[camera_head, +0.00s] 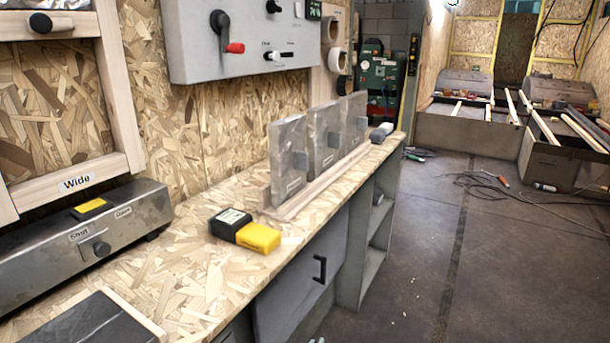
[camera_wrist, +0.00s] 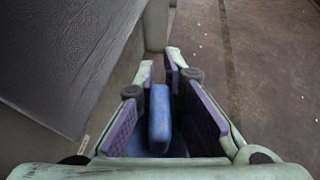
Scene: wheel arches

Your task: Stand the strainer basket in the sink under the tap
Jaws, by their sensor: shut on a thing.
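I cannot tell what this thing is. No sink, tap or strainer basket can be made out in either view. The gripper points down past a dark grey panel (camera_wrist: 65,50), with the floor (camera_wrist: 265,60) beyond.
A chipboard worktop (camera_head: 200,265) holds a yellow and black block (camera_head: 245,230), upright grey plates (camera_head: 287,158) and a metal box (camera_head: 85,240). Below it is a grey front with a black handle (camera_head: 320,269). Open floor (camera_head: 410,260) lies right, with cables farther back.

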